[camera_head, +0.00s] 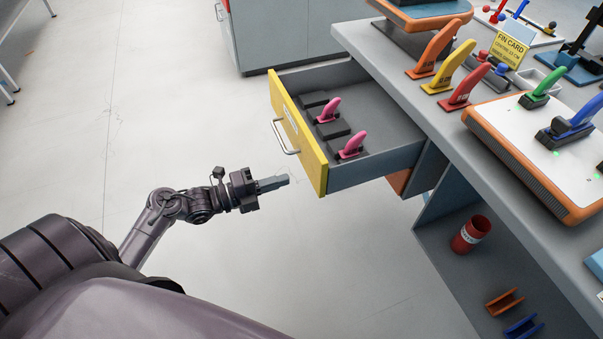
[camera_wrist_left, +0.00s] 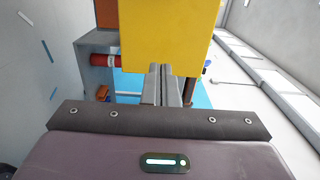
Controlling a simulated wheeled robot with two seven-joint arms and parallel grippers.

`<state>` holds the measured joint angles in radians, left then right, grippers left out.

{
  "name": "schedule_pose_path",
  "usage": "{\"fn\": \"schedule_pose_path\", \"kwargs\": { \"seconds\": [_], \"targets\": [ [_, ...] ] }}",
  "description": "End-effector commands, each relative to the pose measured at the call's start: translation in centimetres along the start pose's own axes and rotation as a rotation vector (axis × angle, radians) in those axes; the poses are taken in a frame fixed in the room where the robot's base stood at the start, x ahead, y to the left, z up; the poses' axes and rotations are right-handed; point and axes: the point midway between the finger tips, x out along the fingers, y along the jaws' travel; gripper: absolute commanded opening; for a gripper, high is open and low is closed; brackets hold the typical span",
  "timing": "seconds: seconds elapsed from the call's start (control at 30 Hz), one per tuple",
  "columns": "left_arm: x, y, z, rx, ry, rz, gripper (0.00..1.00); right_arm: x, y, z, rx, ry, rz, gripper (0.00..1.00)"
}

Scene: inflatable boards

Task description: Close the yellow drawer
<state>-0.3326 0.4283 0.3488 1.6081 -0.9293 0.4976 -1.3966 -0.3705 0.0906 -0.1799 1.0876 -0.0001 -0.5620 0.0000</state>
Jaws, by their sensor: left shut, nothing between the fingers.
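The yellow drawer (camera_head: 299,134) is pulled out of the grey bench. Its yellow front carries a silver handle (camera_head: 285,138) and a label. Two pink fins (camera_head: 352,144) sit in dark holders inside it. My left gripper (camera_head: 287,180) is shut and empty, in front of the drawer and near the lower end of its front. In the left wrist view the shut fingers (camera_wrist_left: 166,84) point at the yellow front (camera_wrist_left: 165,35), which fills the upper middle. I cannot tell whether they touch it. My right gripper is not in view.
The bench top (camera_head: 400,75) holds orange, yellow and red fins, a fin card sign (camera_head: 511,47) and a white board (camera_head: 545,135) with orange edges. A red can (camera_head: 470,234) stands on the lower shelf. A grey cabinet (camera_head: 280,33) is behind. The floor left of the drawer is clear.

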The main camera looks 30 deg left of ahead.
Motion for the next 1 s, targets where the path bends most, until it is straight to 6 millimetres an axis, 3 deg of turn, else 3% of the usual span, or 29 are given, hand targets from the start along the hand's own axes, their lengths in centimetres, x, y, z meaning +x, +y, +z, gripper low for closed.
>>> {"fn": "schedule_pose_path", "kwargs": {
  "seconds": [0.1,0.3,1.0],
  "targets": [
    [2.5,-0.2,0.0,-0.002,0.0,-0.005,0.0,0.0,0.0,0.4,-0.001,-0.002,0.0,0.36],
    [5.1,-0.1,0.0,-0.002,-0.002,-0.001,0.0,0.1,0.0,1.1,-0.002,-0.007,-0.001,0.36],
    [6.7,0.2,0.0,0.0,0.0,0.0,0.0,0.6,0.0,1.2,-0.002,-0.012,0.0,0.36]
  ]
}}
